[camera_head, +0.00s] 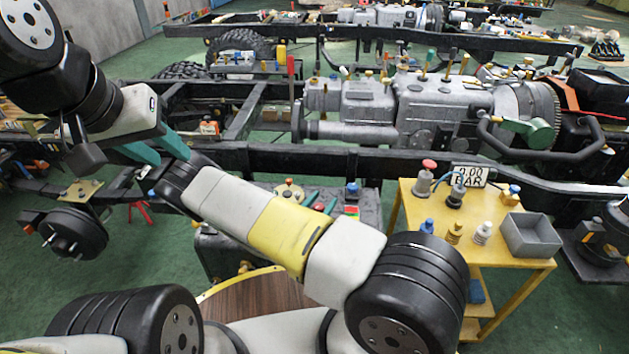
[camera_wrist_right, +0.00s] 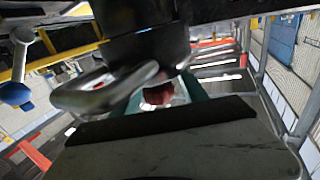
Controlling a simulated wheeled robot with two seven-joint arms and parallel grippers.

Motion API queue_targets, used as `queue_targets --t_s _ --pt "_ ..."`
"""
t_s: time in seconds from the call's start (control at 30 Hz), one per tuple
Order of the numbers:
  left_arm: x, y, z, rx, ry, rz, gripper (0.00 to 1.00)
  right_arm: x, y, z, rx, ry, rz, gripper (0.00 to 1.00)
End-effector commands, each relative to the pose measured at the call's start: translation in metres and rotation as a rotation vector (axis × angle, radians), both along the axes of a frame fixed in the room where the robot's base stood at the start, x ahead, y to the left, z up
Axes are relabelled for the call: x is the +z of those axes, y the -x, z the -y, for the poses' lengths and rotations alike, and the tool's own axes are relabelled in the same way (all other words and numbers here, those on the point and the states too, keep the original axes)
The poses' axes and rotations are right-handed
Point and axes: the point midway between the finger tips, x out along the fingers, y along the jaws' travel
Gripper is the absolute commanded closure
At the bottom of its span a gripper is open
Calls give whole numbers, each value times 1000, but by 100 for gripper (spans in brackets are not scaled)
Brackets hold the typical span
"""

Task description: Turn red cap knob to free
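A red-capped knob (camera_head: 429,164) stands upright on the yellow cart in the head view. In the right wrist view a dark red rounded thing (camera_wrist_right: 158,94) sits between the teal fingers of my right gripper; I cannot tell whether they press on it. A grey rounded metal part partly covers these fingers. In the head view my right arm reaches across to the left, and its fingertips are hidden behind the wrist. My left gripper (camera_head: 156,147) is at the upper left, with its teal fingers spread apart and nothing visible between them.
The yellow cart (camera_head: 541,264) also carries several coloured knobs, a gauge reading 0.00 BAR (camera_head: 469,176) and a grey open box (camera_head: 530,236). A black chassis rail (camera_head: 330,160) runs behind it. My two arms are close together at the left.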

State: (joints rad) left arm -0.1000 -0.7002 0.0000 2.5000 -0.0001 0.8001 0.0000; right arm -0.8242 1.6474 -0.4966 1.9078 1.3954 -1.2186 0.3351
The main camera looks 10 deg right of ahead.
Motion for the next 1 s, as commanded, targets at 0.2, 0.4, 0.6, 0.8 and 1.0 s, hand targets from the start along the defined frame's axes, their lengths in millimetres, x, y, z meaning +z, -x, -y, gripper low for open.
queue_targets --t_s 0.2,0.4,0.6,0.8,1.0 --pt "0 0 0 0 0 0 64 0 0 0 0 0 0 92" --pt "0 0 0 0 0 0 64 0 0 0 2 0 0 100" --pt "0 0 0 0 0 0 64 0 -1 -1 46 2 -1 100" --pt "0 0 0 0 0 0 64 -1 -2 -2 160 4 -3 100" --pt "0 0 0 0 0 0 64 -1 -3 -6 317 4 -5 100"
